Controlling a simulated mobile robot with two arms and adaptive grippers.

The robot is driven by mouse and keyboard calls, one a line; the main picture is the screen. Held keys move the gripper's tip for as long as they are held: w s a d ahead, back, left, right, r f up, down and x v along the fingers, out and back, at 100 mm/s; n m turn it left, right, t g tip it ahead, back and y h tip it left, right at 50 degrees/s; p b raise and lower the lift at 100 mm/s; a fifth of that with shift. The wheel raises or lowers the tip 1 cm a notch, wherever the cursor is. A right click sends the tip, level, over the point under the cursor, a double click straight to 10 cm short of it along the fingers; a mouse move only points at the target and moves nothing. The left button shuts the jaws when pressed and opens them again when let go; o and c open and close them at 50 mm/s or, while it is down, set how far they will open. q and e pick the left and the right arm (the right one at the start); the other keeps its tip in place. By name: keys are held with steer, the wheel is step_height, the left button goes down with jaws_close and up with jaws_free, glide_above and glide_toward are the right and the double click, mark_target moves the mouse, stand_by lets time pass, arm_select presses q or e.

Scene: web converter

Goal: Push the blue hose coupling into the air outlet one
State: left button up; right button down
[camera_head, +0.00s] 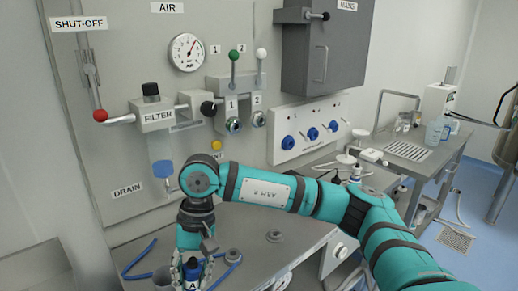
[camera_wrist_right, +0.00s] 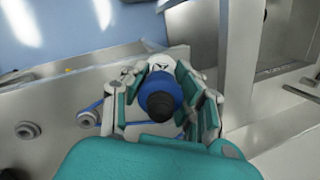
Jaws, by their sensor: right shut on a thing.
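My right gripper (camera_head: 191,270) is low at the front of the steel bench, its fingers shut around the blue coupling (camera_head: 192,276) marked A. In the right wrist view the blue coupling (camera_wrist_right: 161,92), with a dark round end, sits between the fingers (camera_wrist_right: 160,100). The air outlet one (camera_head: 233,125) is a round metal port on the wall panel, under label 1 and a green-knobbed lever. It is above and to the right of the gripper, well apart from the coupling. My left gripper is not in view.
Outlet two (camera_head: 259,118) is right beside outlet one, under a white-knobbed lever. The filter (camera_head: 157,116) with its clear bowl projects from the panel at left. A blue hose (camera_head: 137,259) lies on the bench (camera_head: 255,243). A grey box (camera_head: 322,55) hangs at upper right.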

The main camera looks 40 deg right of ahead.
steer(key=w+d+r+m+t+y+b, duration=0.2)
steer(key=w+d+r+m+t+y, duration=0.1)
steer(key=w+r+m+t, duration=0.3)
steer(key=w+d+r+m+t+y+b, duration=0.1)
steer(key=w+d+r+m+t+y, duration=0.2)
steer(key=w+r+m, duration=0.4)
arm_select(q)
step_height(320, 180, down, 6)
steer(key=b, duration=0.2)
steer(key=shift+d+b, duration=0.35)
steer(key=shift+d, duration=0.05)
arm_select(e)
steer(key=w+d+r+m+t+h, duration=0.1)
steer(key=w+d+m+t+h, duration=0.1)
steer(key=d, duration=1)
steer(key=w+d+r+m+t+h, duration=0.1)
steer(key=d+r+m+t+h, duration=0.1)
steer(key=d+m+t+h, duration=0.3)
steer(key=d+m+t, duration=0.1)
steer(key=d+t, duration=0.2)
steer(key=d, duration=0.3)
steer(key=shift+w+d+m+h, duration=0.3)
steer(key=shift+w+d+m, duration=0.05)
steer(key=shift+m, duration=0.05)
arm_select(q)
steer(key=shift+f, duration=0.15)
